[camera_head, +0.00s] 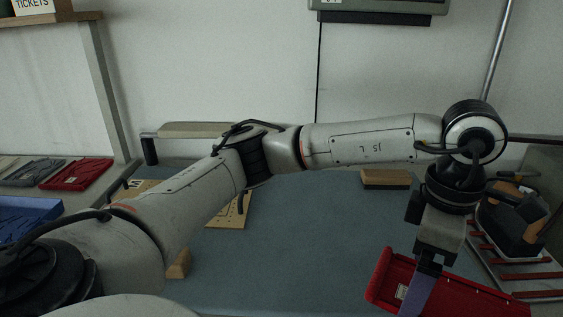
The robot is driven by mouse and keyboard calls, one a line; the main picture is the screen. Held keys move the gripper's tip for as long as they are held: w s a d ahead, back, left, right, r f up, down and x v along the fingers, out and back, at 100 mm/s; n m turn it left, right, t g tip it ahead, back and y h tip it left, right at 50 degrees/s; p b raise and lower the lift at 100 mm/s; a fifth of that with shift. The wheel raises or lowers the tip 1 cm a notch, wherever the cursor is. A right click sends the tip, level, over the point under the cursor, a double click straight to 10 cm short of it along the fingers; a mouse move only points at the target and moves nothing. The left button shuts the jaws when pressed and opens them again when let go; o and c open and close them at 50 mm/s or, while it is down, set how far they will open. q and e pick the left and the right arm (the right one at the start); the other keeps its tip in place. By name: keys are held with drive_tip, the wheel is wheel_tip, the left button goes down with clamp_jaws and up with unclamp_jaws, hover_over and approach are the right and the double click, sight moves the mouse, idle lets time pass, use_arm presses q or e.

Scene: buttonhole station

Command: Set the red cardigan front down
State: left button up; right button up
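My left arm reaches across the view from the left, and its gripper (426,268) points down at the lower right. A red cardigan front (474,296) is at that gripper, with a raised, thick edge on its left side. The gripper appears shut on it; a purple-grey strip shows just below the gripper, against the red. The lower part of the red piece is cut off by the frame's bottom edge. I cannot tell how high it is above the blue-grey table (310,235). My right gripper is not in view.
A rack with red bars (512,262) and a dark device stand at the right. A wooden block (386,178) lies at the table's back. A tan board (232,212) is partly behind my arm. Folded grey and red pieces (78,174) lie on the left shelf. The table's middle is clear.

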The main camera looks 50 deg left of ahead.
sight(387, 251)
use_arm(q)
drive_tip(key=a+n, duration=0.2)
drive_tip(key=n, duration=0.2)
drive_tip(key=w+a+n, duration=0.1)
drive_tip(key=a+n, duration=0.1)
drive_tip(key=n, duration=0.2)
drive_tip(key=w+a+n, duration=0.1)
drive_tip(key=a+n, duration=0.1)
drive_tip(key=n, duration=0.2)
drive_tip(key=shift+a+r+n+p, duration=0.3)
drive_tip(key=shift+a+r+n, duration=0.1)
drive_tip(key=a+n, duration=0.6)
drive_tip(key=n, duration=0.5)
wheel_tip(387, 251, down, 5)
drive_tip(key=shift+w, duration=0.1)
wheel_tip(387, 251, down, 4)
drive_tip(key=shift+a+f, duration=0.1)
drive_tip(key=shift+f, duration=0.2)
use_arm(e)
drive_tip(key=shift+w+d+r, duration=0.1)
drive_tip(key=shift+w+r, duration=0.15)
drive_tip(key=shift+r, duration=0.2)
use_arm(q)
drive_tip(key=shift+f, duration=0.1)
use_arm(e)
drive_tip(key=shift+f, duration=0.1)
